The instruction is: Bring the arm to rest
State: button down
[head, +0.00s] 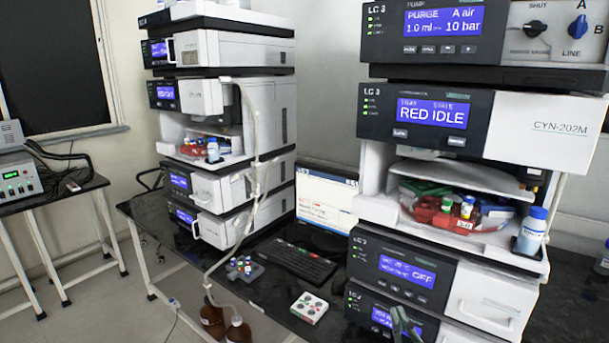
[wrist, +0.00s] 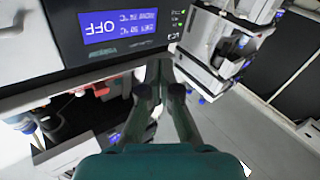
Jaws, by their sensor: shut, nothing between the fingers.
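My gripper (wrist: 161,94) shows in the wrist view as two dark fingers close together with nothing between them. In the head view my gripper (head: 402,320) is a small dark green shape at the bottom, in front of the lower modules of the right column stack (head: 497,303). In the wrist view a module with a blue display reading OFF (wrist: 118,24) appears upside down, close beyond the fingers. I cannot tell whether the fingertips touch the module. Most of my arm is out of the head view.
A second column stack (head: 228,150) stands at the left back. Floor shows at left.

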jog(key=s+f+m+g, duration=0.1)
jog(key=s+f, duration=0.7)
jog(key=s, duration=0.3)
jog(key=s+f+m+g, duration=0.1)
jog(key=s+f, duration=0.8)
jog(key=s, duration=0.3)
jog(key=s+g, duration=0.1)
jog(key=s, duration=2.1)
jog(key=shift+r+m+g+h, duration=0.3)
jog(key=shift+g, duration=0.1)
